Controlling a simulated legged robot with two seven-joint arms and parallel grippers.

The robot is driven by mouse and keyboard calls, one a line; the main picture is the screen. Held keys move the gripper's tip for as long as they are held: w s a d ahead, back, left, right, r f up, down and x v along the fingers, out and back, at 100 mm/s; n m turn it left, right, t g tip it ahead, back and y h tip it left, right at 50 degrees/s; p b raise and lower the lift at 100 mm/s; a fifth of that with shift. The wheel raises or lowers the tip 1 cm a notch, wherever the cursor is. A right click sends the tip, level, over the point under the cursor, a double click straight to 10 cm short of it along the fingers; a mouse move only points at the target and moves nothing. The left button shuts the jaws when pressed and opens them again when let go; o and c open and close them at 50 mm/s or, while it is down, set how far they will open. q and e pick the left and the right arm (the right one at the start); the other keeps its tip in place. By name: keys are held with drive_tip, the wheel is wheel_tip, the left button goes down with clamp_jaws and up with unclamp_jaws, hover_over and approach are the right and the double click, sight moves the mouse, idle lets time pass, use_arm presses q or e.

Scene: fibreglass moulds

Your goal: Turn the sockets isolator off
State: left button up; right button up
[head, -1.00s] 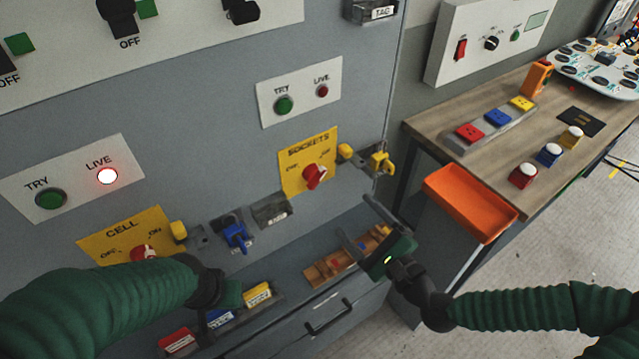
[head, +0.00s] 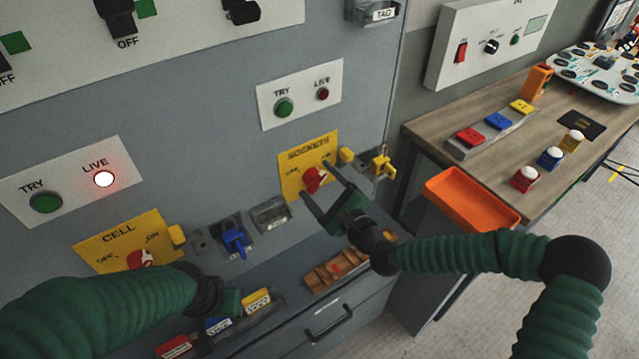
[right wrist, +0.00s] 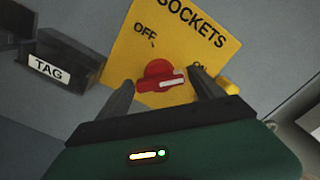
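The yellow SOCKETS plate (head: 293,181) is on the grey cabinet front, with a red rotary knob (head: 313,179) in its middle. In the right wrist view the knob (right wrist: 158,73) has its white mark to the right, on the ON side; OFF is upper left. My right gripper (head: 316,180) is open in front of the knob, its fingers on either side of it; whether they touch it I cannot tell. In the right wrist view its finger partly covers ON. My left gripper (head: 231,303) is low in front of the cabinet; its fingers are hidden.
A yellow padlock-like piece (head: 384,166) sticks out right of the plate. A TRY/LIVE panel (head: 303,92) is above it; its LIVE lamp is dark. The CELL plate (head: 103,248) is at left, with its LIVE lamp (head: 104,179) lit. An orange tray (head: 470,199) is at right.

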drive_tip(key=c, duration=1.2)
drive_tip(key=shift+n, duration=0.4)
drive_tip(key=n, duration=1.3)
drive_tip(key=shift+b, duration=0.3)
drive_tip(key=shift+s+f+n+b, duration=0.15)
drive_tip(key=shift+n+b, duration=0.35)
drive_tip(key=shift+n, duration=1.5)
